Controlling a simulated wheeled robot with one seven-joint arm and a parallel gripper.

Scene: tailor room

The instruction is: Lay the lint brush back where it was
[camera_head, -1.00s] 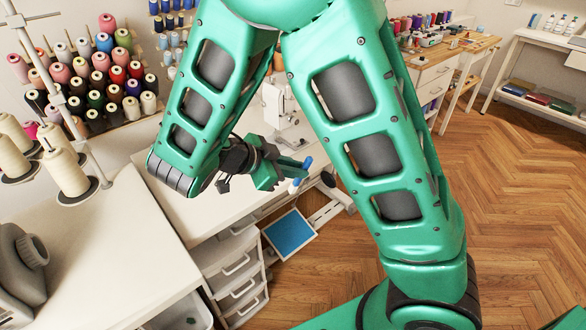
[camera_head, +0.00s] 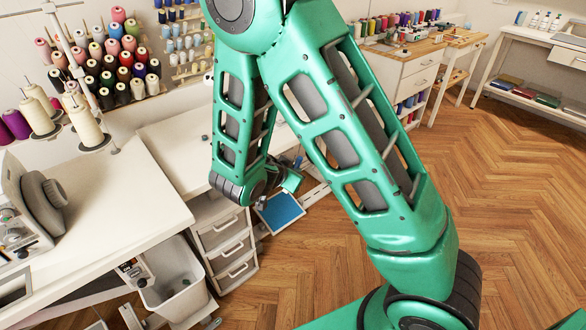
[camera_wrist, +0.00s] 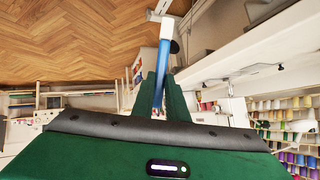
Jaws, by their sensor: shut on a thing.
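The lint brush (camera_wrist: 164,60) has a blue handle and a white end and sticks out from between my fingers in the wrist view. My gripper (camera_wrist: 163,88) is shut on its blue handle. In the head view my gripper (camera_head: 290,181) is small and partly hidden by my arm, beside the white sewing table's right end. A bit of the blue brush (camera_head: 298,162) shows there.
A white drawer unit (camera_head: 228,243) stands under the table, with a blue pad (camera_head: 280,212) low beside it. A bin (camera_head: 176,283) stands left of the drawers. Thread cones (camera_head: 88,128) stand on the left counter (camera_head: 122,195). Open wooden floor (camera_head: 490,220) lies to the right.

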